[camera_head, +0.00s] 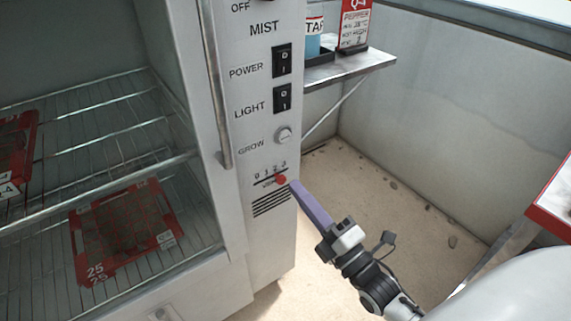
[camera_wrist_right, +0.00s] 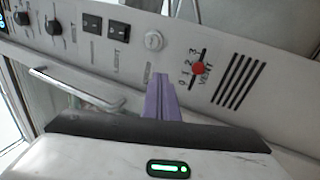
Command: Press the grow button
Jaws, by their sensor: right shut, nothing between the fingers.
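The grow button (camera_head: 284,135) is a round pale knob on the grey control panel, right of the GROW label and below the LIGHT switch. It also shows in the right wrist view (camera_wrist_right: 153,41), just beyond the fingertips. My right gripper (camera_head: 294,184) has purple fingers shut together and empty. In the head view its tips appear below the button, beside the red vent slider knob. In the right wrist view the fingers (camera_wrist_right: 160,78) point toward the button with a visible gap. My left gripper is not in view.
The red vent knob (camera_head: 281,180) sits close to the fingertips in the head view. The POWER switch (camera_head: 282,61) and LIGHT switch (camera_head: 282,98) are above the button. A long door handle (camera_head: 215,90) runs left of the panel. A shelf (camera_head: 350,66) stands behind right.

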